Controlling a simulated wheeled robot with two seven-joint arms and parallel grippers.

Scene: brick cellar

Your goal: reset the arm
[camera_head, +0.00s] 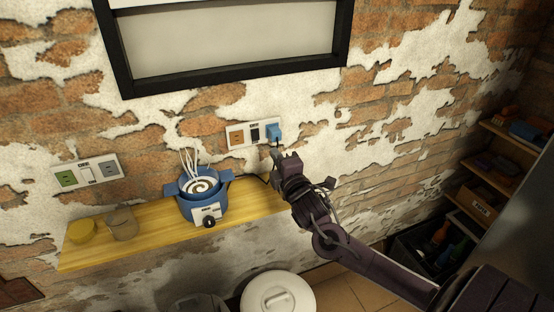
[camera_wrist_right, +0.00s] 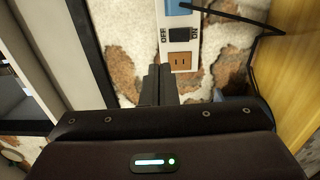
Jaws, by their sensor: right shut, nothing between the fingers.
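My right gripper (camera_head: 277,153) reaches in from the lower right and is in front of the brick wall, just below the wall panel (camera_head: 241,141). In the right wrist view its two fingers (camera_wrist_right: 158,84) are together with nothing between them. They point toward the panel's orange outlet (camera_wrist_right: 180,62), which lies a little to their right. A blue plug (camera_head: 274,131) sits at the panel's right end, close above the gripper; it also shows at the top of the right wrist view (camera_wrist_right: 186,4). My left gripper is not in view.
A wooden shelf (camera_head: 155,218) holds a blue cooker (camera_head: 202,196) with a whisk, a yellow lid (camera_head: 81,231) and a brown cup (camera_head: 122,224). A black cord runs from the plug. A second panel (camera_head: 87,173) is at left; a white lidded bin (camera_head: 278,294) stands below.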

